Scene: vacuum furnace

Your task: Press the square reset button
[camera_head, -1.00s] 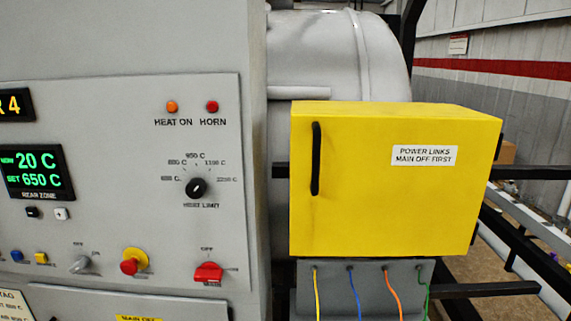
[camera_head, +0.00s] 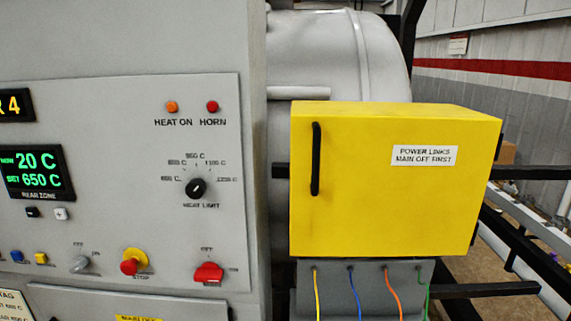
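The grey control panel (camera_head: 130,200) fills the left of the head view. Near its lower left is a small yellow button (camera_head: 41,258) that looks square. A blue button (camera_head: 16,256) sits just left of it. Their labels are too small to read, so I cannot tell for sure which one is the reset. A black button (camera_head: 32,212) and a white button (camera_head: 61,214) sit under the REAR ZONE display (camera_head: 38,172). Neither of my grippers is in view, and nothing touches the panel.
Right of the yellow button are a grey selector knob (camera_head: 79,264), a red stop button (camera_head: 129,266) on yellow, and a red rotary switch (camera_head: 208,272). A yellow power box (camera_head: 390,190) with a black handle stands right of the panel.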

